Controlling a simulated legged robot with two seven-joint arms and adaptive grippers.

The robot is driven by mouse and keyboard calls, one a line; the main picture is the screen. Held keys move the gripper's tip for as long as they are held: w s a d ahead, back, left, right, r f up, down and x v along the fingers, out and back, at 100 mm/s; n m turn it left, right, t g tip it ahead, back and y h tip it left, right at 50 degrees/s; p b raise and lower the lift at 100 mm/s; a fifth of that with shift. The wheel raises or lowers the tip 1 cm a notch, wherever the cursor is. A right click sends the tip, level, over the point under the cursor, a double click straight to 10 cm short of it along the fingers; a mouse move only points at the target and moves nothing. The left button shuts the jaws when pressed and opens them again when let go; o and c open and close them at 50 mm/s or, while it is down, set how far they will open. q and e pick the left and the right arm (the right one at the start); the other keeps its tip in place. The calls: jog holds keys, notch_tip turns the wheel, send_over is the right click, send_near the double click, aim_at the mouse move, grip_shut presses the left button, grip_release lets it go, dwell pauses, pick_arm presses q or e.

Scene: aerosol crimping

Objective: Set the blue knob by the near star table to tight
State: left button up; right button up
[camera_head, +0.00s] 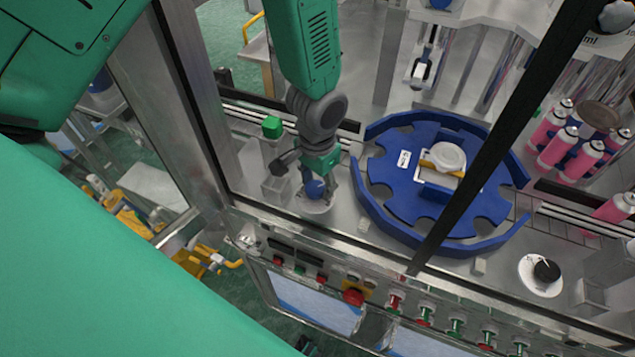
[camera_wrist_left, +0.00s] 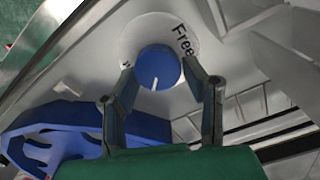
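The blue knob (camera_head: 314,188) sits on a round white dial plate (camera_head: 316,206), left of the blue star table (camera_head: 376,206). My left gripper (camera_head: 318,186) points down over the knob. In the left wrist view, the blue knob (camera_wrist_left: 158,64) lies between the two spread fingertips (camera_wrist_left: 157,72), with a narrow gap apparent at the sides; contact is not clear. The knob's white pointer line (camera_wrist_left: 154,84) points toward the gripper's base. The word "Free" shows on the plate (camera_wrist_left: 178,28) to the right; lettering on the left is mostly hidden by a finger. My right gripper is not in view.
A black knob (camera_head: 547,270) on a white dial is at the right. Pink cans (camera_head: 557,148) stand beyond the star table. A dark frame post (camera_head: 490,160) crosses the view. A button panel (camera_head: 352,297) runs along the front. A green block (camera_head: 272,126) is behind the gripper.

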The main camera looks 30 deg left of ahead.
aim_at(318, 185)
pick_arm(q)
jog(key=shift+o, duration=0.7)
notch_tip(318, 185, up, 12)
